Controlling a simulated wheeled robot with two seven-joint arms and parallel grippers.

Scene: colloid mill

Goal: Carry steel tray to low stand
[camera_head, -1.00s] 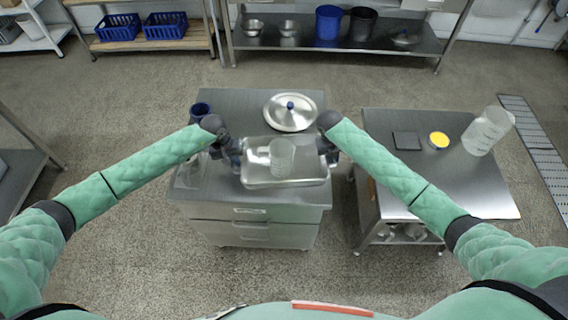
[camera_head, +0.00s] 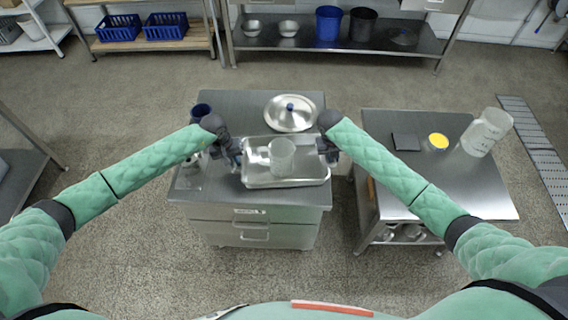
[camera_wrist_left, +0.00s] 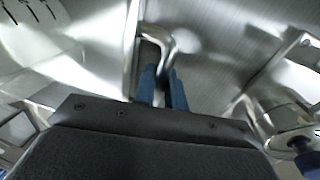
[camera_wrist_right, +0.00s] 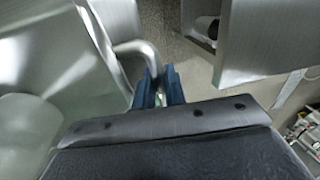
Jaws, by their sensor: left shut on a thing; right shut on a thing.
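The steel tray (camera_head: 258,181) is a shallow rectangular metal tray over the near part of the drawer cabinet's steel top. I cannot tell whether it touches that top. A clear plastic beaker (camera_head: 282,157) stands upright in it. My left gripper (camera_head: 235,153) is shut on the tray's left handle, a bent metal bar (camera_wrist_left: 165,42) in the left wrist view. My right gripper (camera_head: 328,151) is shut on the right handle, also a bent bar (camera_wrist_right: 140,50) in the right wrist view. The low steel table (camera_head: 455,188) at the right may be the low stand.
The right table holds a black square (camera_head: 406,142), a yellow-topped item (camera_head: 438,141) and a large clear jug (camera_head: 487,132). Its front is clear.

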